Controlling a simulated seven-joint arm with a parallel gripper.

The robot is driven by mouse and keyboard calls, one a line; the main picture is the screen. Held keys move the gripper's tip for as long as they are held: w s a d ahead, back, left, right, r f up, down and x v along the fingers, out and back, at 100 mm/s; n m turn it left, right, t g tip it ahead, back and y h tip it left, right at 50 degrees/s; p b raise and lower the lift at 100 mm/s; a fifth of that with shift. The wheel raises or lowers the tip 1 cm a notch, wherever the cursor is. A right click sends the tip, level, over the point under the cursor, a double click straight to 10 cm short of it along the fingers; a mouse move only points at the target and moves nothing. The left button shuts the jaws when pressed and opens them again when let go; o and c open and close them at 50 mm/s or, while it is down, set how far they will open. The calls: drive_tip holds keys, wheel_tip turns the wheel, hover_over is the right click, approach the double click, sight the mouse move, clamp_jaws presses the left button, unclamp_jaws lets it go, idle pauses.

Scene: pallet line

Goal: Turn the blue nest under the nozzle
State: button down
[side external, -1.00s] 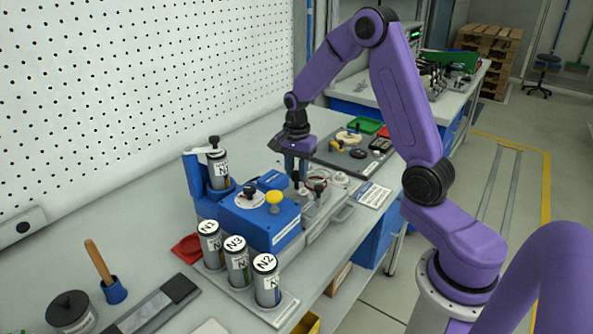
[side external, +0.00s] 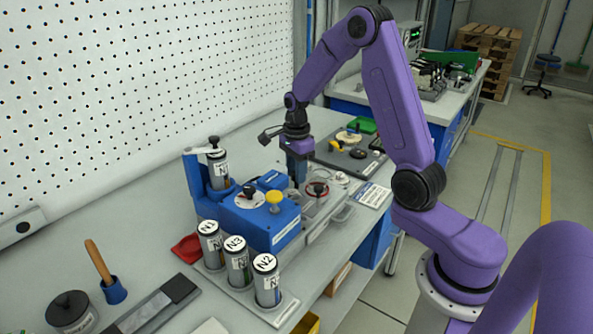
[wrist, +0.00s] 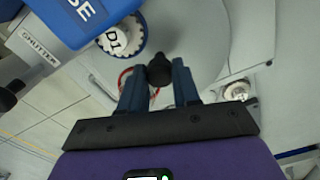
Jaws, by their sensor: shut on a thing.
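My gripper (wrist: 158,88) points down over a grey round plate (wrist: 205,45) and is shut on a small black knob (wrist: 159,71) standing on it. In the side view my gripper (side external: 298,182) is just right of the blue dosing unit (side external: 258,222). A red-ringed nest (side external: 317,189) shows beside the fingers; in the wrist view its red ring is partly behind them. A pale round nest (side external: 341,178) is farther right, also seen in the wrist view (wrist: 237,90). I cannot make out the blue nest or the nozzle tip.
Labelled canisters N1, N3 and N2 (side external: 266,280) stand in front. A dark tray (side external: 350,155) with small parts lies behind.

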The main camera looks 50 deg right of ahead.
drive_tip(key=shift+m, duration=2.7)
drive_tip(key=c, duration=0.8)
unclamp_jaws()
wheel_tip(320, 180, up, 18)
drive_tip(key=shift+f, duration=0.25)
drive_tip(key=shift+a, duration=0.1)
